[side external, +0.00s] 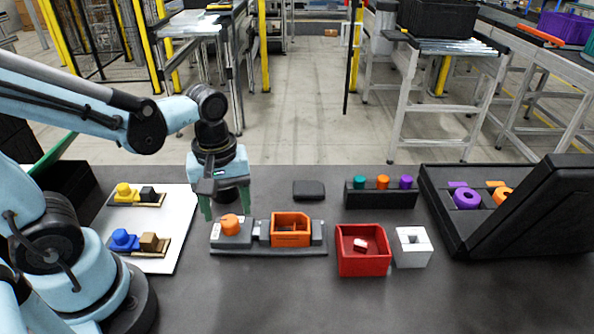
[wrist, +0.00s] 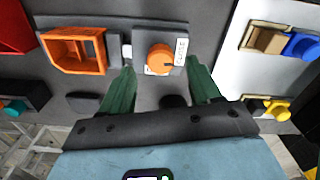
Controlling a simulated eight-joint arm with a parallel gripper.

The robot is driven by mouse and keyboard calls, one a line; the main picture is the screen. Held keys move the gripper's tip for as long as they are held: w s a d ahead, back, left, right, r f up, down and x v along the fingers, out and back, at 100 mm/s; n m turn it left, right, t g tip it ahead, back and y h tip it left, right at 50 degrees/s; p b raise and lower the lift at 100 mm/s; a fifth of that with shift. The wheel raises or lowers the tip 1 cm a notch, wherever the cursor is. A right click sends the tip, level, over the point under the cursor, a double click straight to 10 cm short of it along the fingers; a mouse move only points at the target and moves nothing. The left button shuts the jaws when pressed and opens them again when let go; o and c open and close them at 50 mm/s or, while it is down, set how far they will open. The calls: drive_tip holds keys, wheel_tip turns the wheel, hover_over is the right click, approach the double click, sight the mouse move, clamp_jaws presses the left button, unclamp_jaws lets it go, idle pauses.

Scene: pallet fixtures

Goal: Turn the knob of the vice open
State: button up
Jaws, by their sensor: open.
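The vice (side external: 262,250) is a grey fixture lying on the dark table. It carries an orange round knob (side external: 231,224) on its left block and an orange open box-shaped part (side external: 291,230) to the right. In the wrist view the knob (wrist: 160,58) has a pointer mark, with a white printed label (wrist: 181,52) beside it. My gripper (side external: 222,208) is open and empty, pointing down just behind the knob. In the wrist view its green fingers (wrist: 160,82) stand on either side of the knob, apart from it, with their tips near the knob's edge.
A white board (side external: 176,254) with yellow and blue pieces lies left. A red box (side external: 362,262) and white block (side external: 413,246) stand right of the vice. Behind are a small black item (side external: 308,190) and a black rack (side external: 381,198) with coloured pegs. A black case (side external: 450,240) is far right.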

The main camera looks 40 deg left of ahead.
sight(229, 221)
drive_tip(key=shift+f, duration=1.5)
drive_tip(key=c, duration=1.1)
drive_tip(key=shift+o, duration=0.2)
